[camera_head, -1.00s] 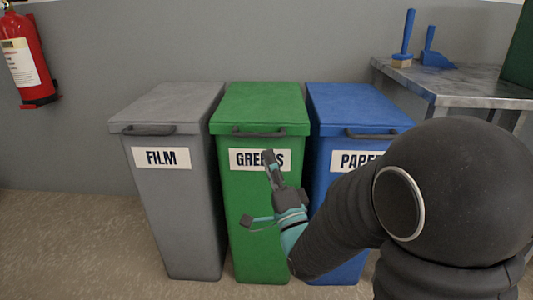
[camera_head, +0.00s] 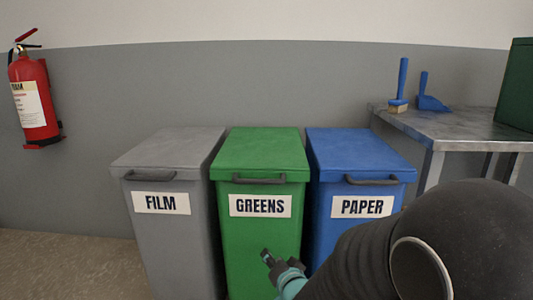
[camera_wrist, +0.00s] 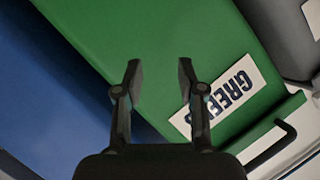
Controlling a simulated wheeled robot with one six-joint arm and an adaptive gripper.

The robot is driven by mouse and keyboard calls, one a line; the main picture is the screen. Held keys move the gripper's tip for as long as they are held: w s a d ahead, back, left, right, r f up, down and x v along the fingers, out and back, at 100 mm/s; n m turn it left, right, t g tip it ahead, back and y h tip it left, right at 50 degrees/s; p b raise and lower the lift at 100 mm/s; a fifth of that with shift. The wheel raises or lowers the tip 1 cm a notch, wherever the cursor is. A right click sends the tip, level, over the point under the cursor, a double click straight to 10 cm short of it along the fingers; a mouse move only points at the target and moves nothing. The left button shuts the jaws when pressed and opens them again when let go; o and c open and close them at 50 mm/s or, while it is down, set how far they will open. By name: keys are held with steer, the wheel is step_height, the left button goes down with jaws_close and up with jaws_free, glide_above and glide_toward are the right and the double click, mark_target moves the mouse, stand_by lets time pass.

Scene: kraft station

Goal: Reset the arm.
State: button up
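My gripper (camera_head: 268,260) is in front of the lower part of the green GREENS bin (camera_head: 262,154) in the head view. In the wrist view, my gripper (camera_wrist: 160,75) has its two fingers apart with nothing between them, and the green bin (camera_wrist: 150,40) lies beyond. The lower part of my arm's end is cut off by the bottom of the head view.
The grey FILM bin (camera_head: 170,154) stands left of the green bin and the blue PAPER bin (camera_head: 358,154) right of it, all with lids shut. A metal table (camera_head: 450,125) holds a blue brush (camera_head: 401,85) and dustpan (camera_head: 431,98). A fire extinguisher (camera_head: 34,100) hangs left.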

steer(key=s+d+r+n+g+h+p, duration=0.1)
steer(key=s+d+n+g+h+p, duration=0.2)
steer(key=s, duration=0.5)
steer(key=s+d+r+n+g+h+p, duration=0.1)
steer(key=s+d+n+g, duration=0.1)
steer(key=s+d+g, duration=0.5)
steer(key=s+d+r+t+p, duration=0.1)
steer(key=s+d+r+p, duration=0.1)
steer(key=s+r, duration=0.4)
steer(key=s+d+r+p, duration=0.1)
steer(key=s+r+p, duration=0.3)
steer(key=r, duration=0.7)
steer(key=shift+s+d+r+t+h+p, duration=0.2)
steer(key=shift+s+d+t+h+p, duration=0.15)
steer(key=shift+s, duration=0.7)
